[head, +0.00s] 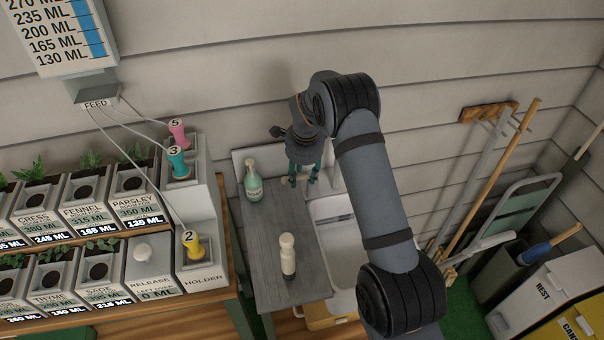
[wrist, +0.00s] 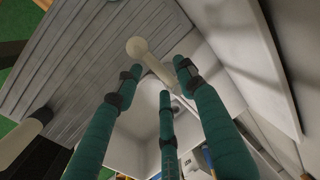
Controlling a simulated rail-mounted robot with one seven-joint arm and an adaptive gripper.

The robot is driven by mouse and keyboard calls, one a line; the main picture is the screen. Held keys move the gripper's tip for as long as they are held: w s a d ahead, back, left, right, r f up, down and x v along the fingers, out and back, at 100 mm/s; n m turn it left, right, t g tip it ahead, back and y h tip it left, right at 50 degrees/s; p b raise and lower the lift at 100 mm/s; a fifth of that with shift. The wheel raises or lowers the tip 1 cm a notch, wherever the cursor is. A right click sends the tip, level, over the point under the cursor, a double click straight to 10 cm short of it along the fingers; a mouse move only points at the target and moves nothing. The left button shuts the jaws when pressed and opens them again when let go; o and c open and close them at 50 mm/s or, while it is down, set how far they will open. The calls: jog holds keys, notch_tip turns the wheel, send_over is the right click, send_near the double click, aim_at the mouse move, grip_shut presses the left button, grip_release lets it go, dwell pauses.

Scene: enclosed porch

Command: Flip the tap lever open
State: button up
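The tap lever, a pale cream rod with a ball end (wrist: 137,47), shows in the wrist view. It reaches past the fingertips, and its rod runs back between them over the sink. My gripper (head: 304,176) is at the back of the sink in the head view, below my bent arm. Its teal fingers also show in the wrist view (wrist: 160,78), spread apart with the lever in the gap. I cannot tell whether any finger touches the lever. In the head view my arm and gripper hide most of the tap.
The white sink basin (head: 338,226) lies beside a grey slatted drainboard (head: 268,225). On it stand a green bottle (head: 253,184) and a cream-topped bottle (head: 288,258). A plant feeding station (head: 140,262) is at left. Long-handled tools (head: 497,182) lean at right.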

jog(key=shift+c, duration=0.8)
jog(key=c, duration=0.8)
grip_shut()
